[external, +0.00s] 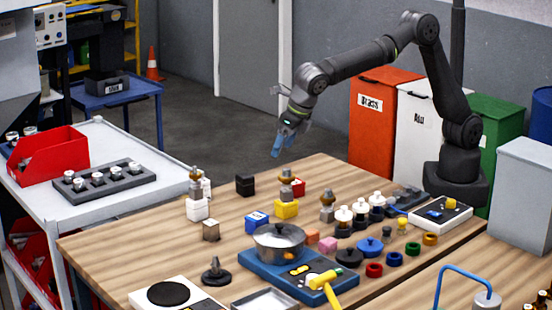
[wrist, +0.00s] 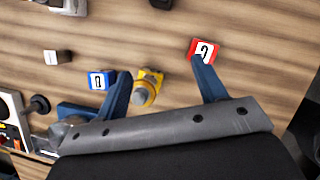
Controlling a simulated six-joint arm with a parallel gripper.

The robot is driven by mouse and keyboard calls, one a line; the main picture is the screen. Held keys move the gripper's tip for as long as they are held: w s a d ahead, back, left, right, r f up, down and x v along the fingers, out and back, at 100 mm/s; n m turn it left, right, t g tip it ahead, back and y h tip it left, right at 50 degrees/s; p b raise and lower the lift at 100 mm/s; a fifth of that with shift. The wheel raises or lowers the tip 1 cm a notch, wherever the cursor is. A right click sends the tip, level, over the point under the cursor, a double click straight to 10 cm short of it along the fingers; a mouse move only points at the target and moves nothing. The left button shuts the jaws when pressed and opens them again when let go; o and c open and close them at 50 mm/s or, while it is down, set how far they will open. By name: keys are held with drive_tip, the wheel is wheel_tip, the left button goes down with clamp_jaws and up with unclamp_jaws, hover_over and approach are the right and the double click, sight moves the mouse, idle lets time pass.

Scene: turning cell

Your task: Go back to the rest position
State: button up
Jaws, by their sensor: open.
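My gripper (external: 281,143) hangs above the far edge of the wooden table (external: 130,248), clear of everything on it. In the wrist view its two blue fingers (wrist: 162,90) are spread wide with nothing between them in their grip. Below them lie a red block with a white label (wrist: 203,50), a yellow block with a brass part on it (wrist: 147,87) and a blue block with a white label (wrist: 103,80). The blue block (external: 257,221) and the yellow block (external: 286,209) also show in the external view.
Several jars, rings and coloured blocks crowd the table's right half. A grey cart (external: 110,205) with a red bin (external: 48,157) stands left. The air around my gripper is free.

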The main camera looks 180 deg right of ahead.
drive_tip(key=s+r, duration=0.4)
drive_tip(key=s, duration=0.2)
drive_tip(key=d+f+n+t, duration=0.1)
drive_tip(key=d+f+n, duration=0.3)
drive_tip(key=d, duration=0.6)
drive_tip(key=shift+m+h, duration=0.3)
drive_tip(key=shift+w+d+f, duration=0.15)
drive_tip(key=shift+w+f, duration=1.55)
drive_tip(key=shift+w, duration=0.2)
drive_tip(key=shift+w+d+f, duration=0.2)
drive_tip(key=shift+w+f, duration=1.45)
drive_tip(key=shift+w, duration=0.3)
drive_tip(key=shift+w+d+f, duration=0.15)
drive_tip(key=shift+w+f, duration=1.55)
drive_tip(key=shift+w, duration=0.2)
